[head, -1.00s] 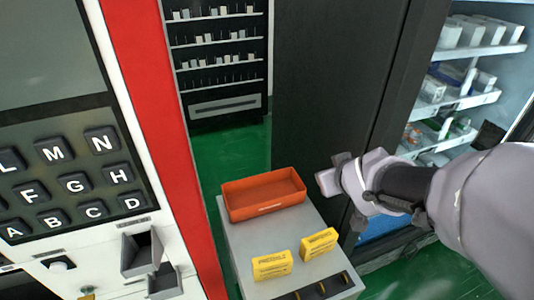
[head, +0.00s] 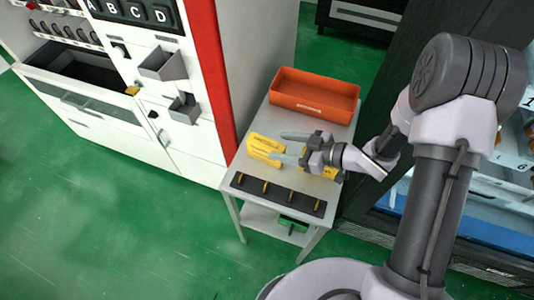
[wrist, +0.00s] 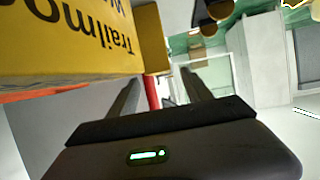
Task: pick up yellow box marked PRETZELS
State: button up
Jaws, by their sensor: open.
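Two yellow boxes lie on the grey table (head: 233,172). The left box (head: 265,146) has small print too blurred to read now. The right box (head: 329,172) is partly hidden under my gripper (head: 279,146). My gripper is open and points left, its fingertips at the right end of the left box. In the wrist view a near yellow box (wrist: 70,38) shows upside-down print starting "Trailmo" beside the fingers. The word PRETZELS is not legible now.
An empty orange tray (head: 316,108) sits at the back of the table. A black rack with several yellow pegs (head: 277,196) lies along the front edge. A white vending machine with a red edge (head: 210,75) stands left; a dark glass-fronted cabinet stands right.

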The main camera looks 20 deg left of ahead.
aim_at(275, 147)
jog(key=b+x, duration=0.1)
jog(key=x, duration=0.1)
jog(key=f+b+x, duration=0.1)
jog(key=x, duration=0.2)
jog(key=shift+a+b, duration=0.1)
jog(key=shift+b, duration=0.3)
jog(key=shift+a, duration=0.3)
grip_shut()
